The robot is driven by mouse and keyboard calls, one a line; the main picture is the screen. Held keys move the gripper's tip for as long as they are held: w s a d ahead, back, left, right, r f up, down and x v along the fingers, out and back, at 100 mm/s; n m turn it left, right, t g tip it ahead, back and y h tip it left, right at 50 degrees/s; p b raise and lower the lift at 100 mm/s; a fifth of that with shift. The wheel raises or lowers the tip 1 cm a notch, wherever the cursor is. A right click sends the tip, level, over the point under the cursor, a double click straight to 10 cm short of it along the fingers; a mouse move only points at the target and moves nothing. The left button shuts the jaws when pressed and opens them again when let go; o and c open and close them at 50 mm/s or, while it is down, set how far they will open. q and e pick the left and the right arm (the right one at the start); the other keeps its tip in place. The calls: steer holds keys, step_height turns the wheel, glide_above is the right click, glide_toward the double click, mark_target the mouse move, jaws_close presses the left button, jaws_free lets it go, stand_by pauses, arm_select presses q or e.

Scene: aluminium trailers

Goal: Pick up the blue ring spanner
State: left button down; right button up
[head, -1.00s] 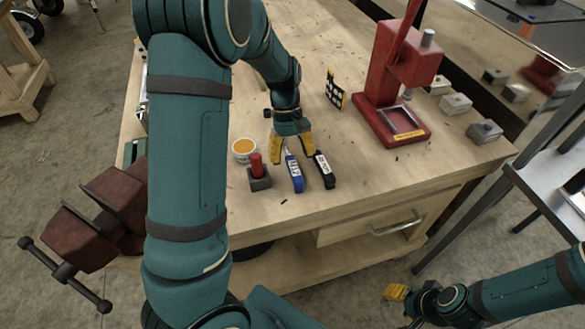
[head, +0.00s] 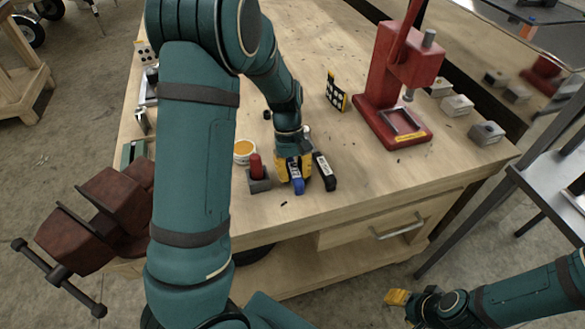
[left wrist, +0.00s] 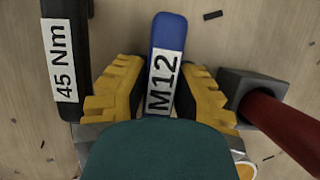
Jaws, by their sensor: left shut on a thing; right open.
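The blue ring spanner (head: 297,178) lies on the wooden workbench with its handle end towards the bench's front edge. Its white M12 label shows in the left wrist view (left wrist: 163,82). My left gripper (head: 293,167) is down at the bench and shut on the spanner, with a yellow finger on each side of it in the left wrist view (left wrist: 160,95). The spanner's far end is hidden under the gripper. My right gripper (head: 397,298) is open and empty, low in front of the bench at the right.
A black tool (head: 325,172) labelled 45 Nm lies close beside the spanner. A red press (head: 392,90) stands further back. The bench's front right is clear.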

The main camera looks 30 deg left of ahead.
arm_select(q)
step_height(320, 180, up, 10)
steer(key=p, duration=0.3)
stand_by(0.4)
steer(key=shift+d+f, duration=0.1)
stand_by(0.3)
